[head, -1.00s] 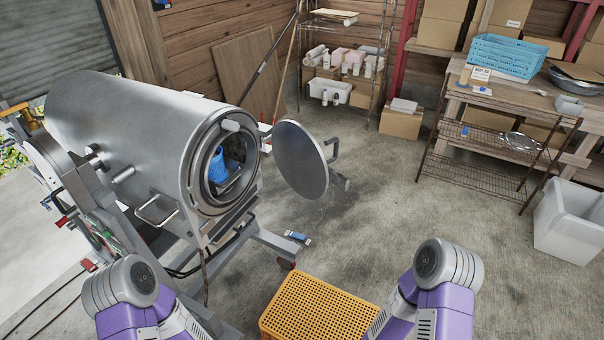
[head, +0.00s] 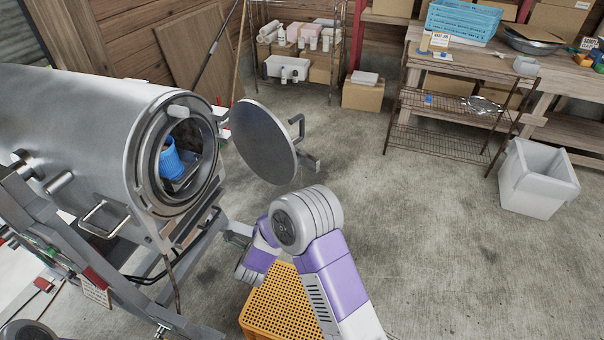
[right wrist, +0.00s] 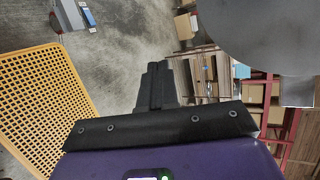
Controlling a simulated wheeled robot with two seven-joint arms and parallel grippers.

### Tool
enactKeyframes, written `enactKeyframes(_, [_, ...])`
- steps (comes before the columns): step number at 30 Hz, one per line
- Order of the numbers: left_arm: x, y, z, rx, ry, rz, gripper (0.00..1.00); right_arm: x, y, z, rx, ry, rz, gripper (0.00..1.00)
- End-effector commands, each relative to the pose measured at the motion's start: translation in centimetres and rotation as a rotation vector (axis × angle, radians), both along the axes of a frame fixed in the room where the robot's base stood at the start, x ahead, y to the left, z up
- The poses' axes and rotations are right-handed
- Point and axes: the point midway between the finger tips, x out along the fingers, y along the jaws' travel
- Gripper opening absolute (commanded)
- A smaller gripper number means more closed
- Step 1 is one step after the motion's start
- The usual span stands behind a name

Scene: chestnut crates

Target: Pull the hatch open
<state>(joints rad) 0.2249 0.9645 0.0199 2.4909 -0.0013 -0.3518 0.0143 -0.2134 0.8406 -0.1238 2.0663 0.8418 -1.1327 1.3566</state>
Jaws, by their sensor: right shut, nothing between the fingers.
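The hatch (head: 262,140) is a round grey metal disc with a bracket handle (head: 299,135) on its outer side. It stands swung away from the round mouth (head: 150,150) of the big steel drum (head: 85,110). A blue container (head: 172,160) shows inside the mouth. My right arm reaches in front of the drum, below the hatch; its gripper is not clearly seen in the head view. In the right wrist view my right gripper (right wrist: 157,85) is shut and empty, apart from the hatch (right wrist: 265,35) at upper right. My left gripper is out of view.
A yellow perforated crate (head: 280,305) stands below my right arm; it also shows in the right wrist view (right wrist: 40,95). A wire rack (head: 440,140), a white bin (head: 537,180) and a workbench (head: 570,130) stand to the right. The concrete floor between is clear.

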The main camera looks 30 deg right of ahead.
Motion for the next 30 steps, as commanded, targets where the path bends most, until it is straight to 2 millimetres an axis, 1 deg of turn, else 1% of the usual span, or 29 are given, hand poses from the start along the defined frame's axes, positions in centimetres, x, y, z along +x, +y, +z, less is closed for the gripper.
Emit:
enactKeyframes(1, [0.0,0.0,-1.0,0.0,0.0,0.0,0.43,1.0,-0.2,2.5,0.068,-0.161,-0.122,0.0])
enactKeyframes(2, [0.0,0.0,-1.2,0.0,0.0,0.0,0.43,1.3,-0.5,4.0,0.115,-0.262,-0.2,0.0])
enactKeyframes(3, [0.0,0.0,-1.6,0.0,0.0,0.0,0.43,1.4,-0.9,6.0,0.176,-0.394,-0.296,0.0])
enactKeyframes(6, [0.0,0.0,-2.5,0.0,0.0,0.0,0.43,0.7,-1.4,10.4,0.322,-0.707,-0.502,0.0])
enactKeyframes(9, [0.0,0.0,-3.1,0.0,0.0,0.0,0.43,-0.7,-1.3,13.6,0.439,-0.966,-0.651,0.0])
enactKeyframes(12, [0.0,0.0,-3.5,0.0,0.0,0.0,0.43,-2.0,-1.1,15.7,0.519,-1.153,-0.749,0.0])
enactKeyframes(16, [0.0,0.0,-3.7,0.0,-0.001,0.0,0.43,-3.1,-1.0,16.9,0.573,-1.285,-0.814,0.0])
enactKeyframes(20, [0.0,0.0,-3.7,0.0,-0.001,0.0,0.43,-3.2,-1.7,17.3,0.585,-1.32,-0.834,0.0])
enactKeyframes(23, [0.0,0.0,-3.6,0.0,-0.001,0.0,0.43,-2.8,-3.1,17.3,0.584,-1.319,-0.833,0.0])
enactKeyframes(30, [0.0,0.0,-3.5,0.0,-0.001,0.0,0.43,-1.0,-8.0,17.2,0.582,-1.316,-0.833,0.0])
